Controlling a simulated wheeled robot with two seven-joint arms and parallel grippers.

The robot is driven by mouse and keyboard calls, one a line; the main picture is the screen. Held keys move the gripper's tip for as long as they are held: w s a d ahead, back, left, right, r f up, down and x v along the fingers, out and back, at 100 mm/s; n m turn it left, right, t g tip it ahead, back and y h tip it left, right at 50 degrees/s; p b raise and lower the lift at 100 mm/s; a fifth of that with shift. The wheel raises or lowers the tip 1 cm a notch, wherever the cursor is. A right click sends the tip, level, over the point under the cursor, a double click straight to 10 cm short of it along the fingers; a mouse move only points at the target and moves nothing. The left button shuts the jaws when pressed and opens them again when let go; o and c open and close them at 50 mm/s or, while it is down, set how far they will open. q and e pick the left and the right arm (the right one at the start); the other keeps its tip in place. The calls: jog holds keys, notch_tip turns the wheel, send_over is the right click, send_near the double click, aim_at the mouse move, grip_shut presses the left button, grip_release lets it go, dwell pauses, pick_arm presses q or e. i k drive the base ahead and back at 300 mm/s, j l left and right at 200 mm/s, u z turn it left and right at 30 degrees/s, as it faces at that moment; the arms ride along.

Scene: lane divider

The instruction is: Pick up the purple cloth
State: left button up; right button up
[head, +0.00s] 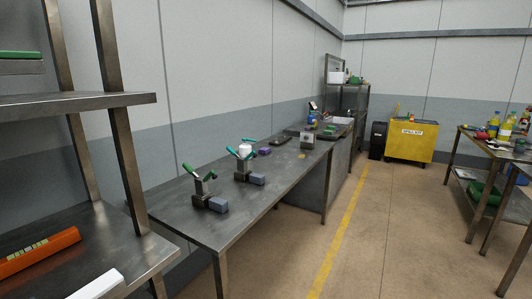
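A small purple item (264,151), which looks like the folded purple cloth, lies on the long metal workbench (232,222). It sits toward the back edge of the bench, just right of a white round item (245,150) and beyond the green-handled clamps. It is too small and far to make out its folds. Neither of my grippers is in view.
A metal shelf unit (78,100) fills the left foreground. Open floor (375,235) lies right of the bench, before a yellow spill-kit bin (412,148).

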aim_at(264, 151)
jog(key=z, duration=0.45)
jog(key=i+l+z, duration=0.3)
jog(key=i, duration=0.2)
jog(key=i+l+z, duration=0.15)
jog(key=i+z, duration=0.15)
jog(key=i, duration=0.15)
jog(key=i+z, duration=0.3)
jog(key=i, duration=0.8)
jog(key=i+u, duration=0.1)
jog(key=i, duration=0.4)
jog(key=i+l+u, duration=0.1)
jog(key=i, duration=0.45)
jog(key=i+l, duration=0.15)
jog(key=i, duration=0.35)
jog(key=i+l+u, duration=0.1)
jog(key=i, duration=0.4)
jog(key=i+l, duration=0.2)
jog(key=i, duration=0.35)
jog(key=j+u, duration=0.05)
